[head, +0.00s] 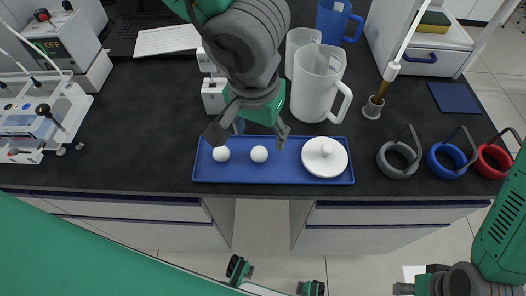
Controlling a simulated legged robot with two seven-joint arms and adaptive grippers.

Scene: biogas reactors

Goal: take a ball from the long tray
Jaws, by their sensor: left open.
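The long tray (300,177) is blue and lies along the front edge of the dark bench. Two white balls lie in its left half, a left ball (221,154) and a right ball (259,154). A round white lid (325,160) with a knob lies in its right part. My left gripper (248,132) is open and empty, pointing down over the back edge of the tray, its fingers spread just behind the balls. Its height above the tray is hard to judge. My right gripper (428,281) is partly in view at the bottom right, away from the bench; its fingers are unclear.
Two white jugs, the larger one (318,85) in front, and a blue jug (335,20) stand behind the tray. Grey (398,160), blue (447,161) and red (493,161) rings with handles lie to the right. A brush (378,98) stands behind them.

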